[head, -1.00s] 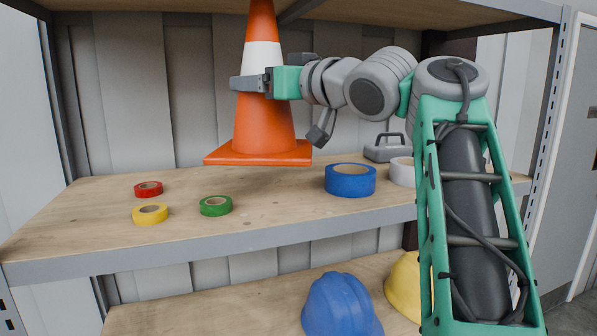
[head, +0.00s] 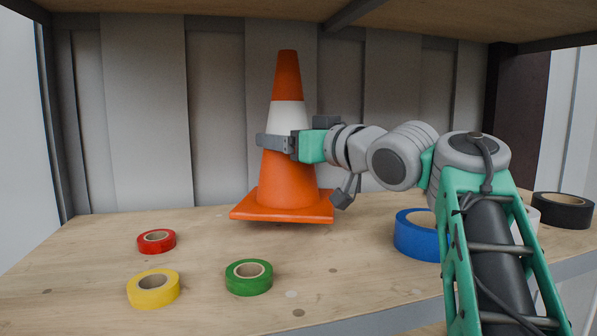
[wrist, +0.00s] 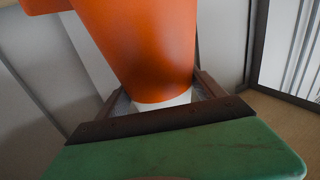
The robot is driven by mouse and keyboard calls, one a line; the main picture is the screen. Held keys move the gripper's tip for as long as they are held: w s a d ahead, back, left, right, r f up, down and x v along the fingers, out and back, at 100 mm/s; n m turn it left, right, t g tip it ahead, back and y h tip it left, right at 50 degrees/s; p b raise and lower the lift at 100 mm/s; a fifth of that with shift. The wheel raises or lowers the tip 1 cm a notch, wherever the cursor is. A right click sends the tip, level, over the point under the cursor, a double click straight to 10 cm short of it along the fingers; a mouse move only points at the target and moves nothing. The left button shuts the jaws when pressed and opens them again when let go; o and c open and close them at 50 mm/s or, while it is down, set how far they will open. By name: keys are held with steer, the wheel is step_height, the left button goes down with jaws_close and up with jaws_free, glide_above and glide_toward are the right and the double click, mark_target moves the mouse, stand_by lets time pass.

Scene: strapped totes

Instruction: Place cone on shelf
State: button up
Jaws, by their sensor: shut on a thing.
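The orange cone (head: 288,182) with a white band is upright over the wooden shelf (head: 205,235), toward the back. Its square base is at or just above the shelf boards; I cannot tell whether it touches. My gripper (head: 274,142) is shut on the cone around its middle, just below the white band, reaching in from the right. In the wrist view the cone (wrist: 145,50) fills the space between the fingers, its orange part and a bit of white band showing.
Red (head: 157,241), yellow (head: 154,288) and green (head: 249,277) tape rolls lie in front of the cone at left. A blue roll (head: 416,233) lies right, partly behind my arm; a black roll (head: 562,210) is farther right. The upper shelf (head: 200,9) is overhead.

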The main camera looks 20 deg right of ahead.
steer(key=shift+f, duration=1.9)
steer(key=o, duration=1.9)
steer(key=shift+o, duration=0.2)
steer(key=shift+r, duration=0.15)
steer(key=shift+s+d, duration=0.2)
steer(key=shift+s, duration=0.15)
steer(key=b+v, duration=0.1)
steer(key=v, duration=0.9)
steer(key=shift+s+d, duration=0.1)
steer(key=shift+s, duration=0.5)
